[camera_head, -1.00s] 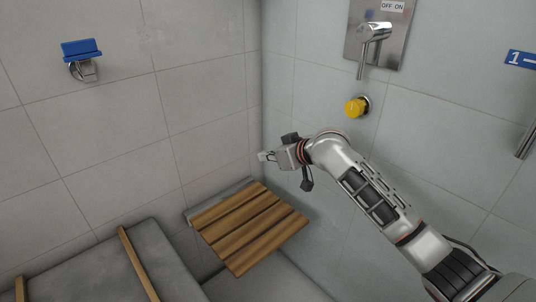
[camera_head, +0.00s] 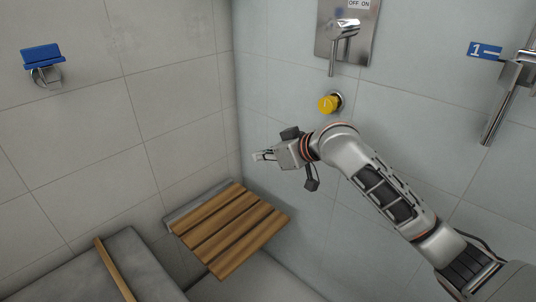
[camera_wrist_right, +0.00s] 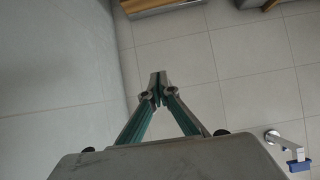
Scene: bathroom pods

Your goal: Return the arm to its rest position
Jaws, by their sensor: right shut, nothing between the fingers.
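My right arm (camera_head: 375,180) reaches in from the lower right in the head view. Its gripper (camera_head: 258,156) points left, in front of the tiled corner and above the wooden slatted seat (camera_head: 228,228). In the right wrist view the fingers of the right gripper (camera_wrist_right: 158,82) meet at their tips, with nothing held between them. My left arm and gripper do not show in either view.
A yellow knob (camera_head: 329,103) and a lever tap on a steel plate (camera_head: 361,47) are on the wall behind the arm. A blue-topped fixture (camera_head: 41,57) is on the left wall. A grey bench (camera_head: 135,262) stands at lower left. A rail (camera_head: 508,100) is at right.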

